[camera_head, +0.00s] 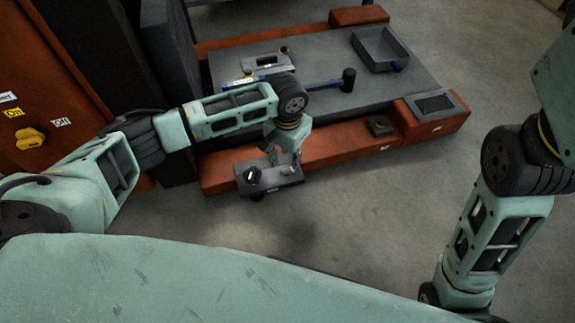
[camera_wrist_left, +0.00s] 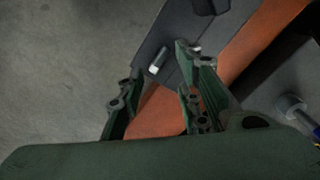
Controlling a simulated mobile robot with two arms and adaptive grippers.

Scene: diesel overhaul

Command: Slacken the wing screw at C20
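A dark grey block (camera_head: 274,185) sits at the front edge of the orange base frame, and its dark plate shows in the left wrist view (camera_wrist_left: 180,30). I cannot read a C20 label, nor tell whether the pale piece has wings. My left gripper (camera_head: 284,157) is over the block. In the left wrist view its two fingers (camera_wrist_left: 160,92) are apart and empty, with the pale piece beyond their tips. My right gripper is out of view.
A grey deck (camera_head: 320,110) behind holds a blue-handled hammer (camera_head: 325,87) and an open grey tray (camera_head: 381,49). An orange cabinet (camera_head: 40,90) with a yellow knob (camera_head: 30,138) stands at the left. Bare floor (camera_head: 370,225) lies in front and to the right.

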